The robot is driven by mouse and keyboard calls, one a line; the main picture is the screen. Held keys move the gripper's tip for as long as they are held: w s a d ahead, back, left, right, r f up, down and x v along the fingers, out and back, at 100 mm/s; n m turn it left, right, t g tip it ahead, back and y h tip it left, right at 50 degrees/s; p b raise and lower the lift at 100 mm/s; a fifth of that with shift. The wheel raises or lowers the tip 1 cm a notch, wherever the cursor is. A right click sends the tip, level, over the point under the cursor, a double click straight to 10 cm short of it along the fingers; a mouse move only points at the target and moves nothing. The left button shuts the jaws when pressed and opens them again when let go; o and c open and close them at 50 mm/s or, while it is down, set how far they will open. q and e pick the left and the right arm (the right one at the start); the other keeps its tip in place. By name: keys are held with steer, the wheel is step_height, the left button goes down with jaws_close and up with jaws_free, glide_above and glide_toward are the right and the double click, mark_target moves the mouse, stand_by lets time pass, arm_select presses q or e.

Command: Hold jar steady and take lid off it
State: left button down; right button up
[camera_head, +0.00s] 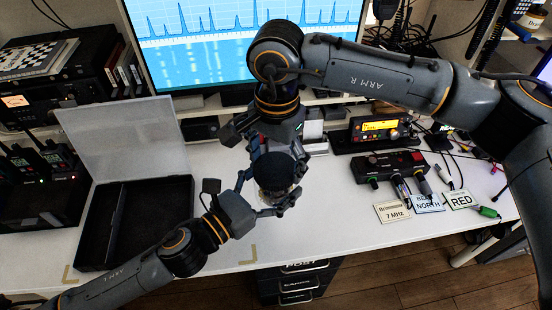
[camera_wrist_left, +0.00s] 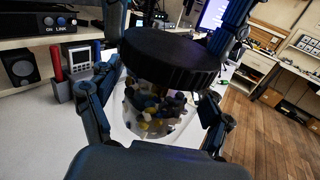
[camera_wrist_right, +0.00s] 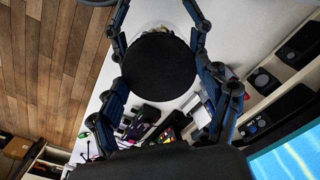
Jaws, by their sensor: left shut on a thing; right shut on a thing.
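A clear jar (camera_wrist_left: 150,112) holds small multicoloured pieces, several of them yellow and blue. Its wide black ribbed lid (camera_wrist_left: 170,55) sits on top; whether there is any gap beneath it I cannot tell. The lid also shows in the head view (camera_head: 273,171) and from above, as a black disc, in the right wrist view (camera_wrist_right: 159,68). My left gripper (camera_head: 268,203) is shut on the jar's body, one finger on each side. My right gripper (camera_head: 276,160) comes from above and is shut on the lid, its fingers at opposite edges. The fingers hide much of the jar in the head view.
An open black case (camera_head: 180,225) stands left on the white desk (camera_head: 225,265). A monitor (camera_head: 245,40) is behind the grippers. A radio (camera_head: 380,130), a red-black box (camera_head: 390,167) and label cards (camera_head: 392,212) lie to the right. The desk's front edge is close.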

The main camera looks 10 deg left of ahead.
steer(key=shift+w+r, duration=0.1)
steer(key=shift+r, duration=0.15)
stand_by(0.3)
steer(key=shift+r, duration=0.95)
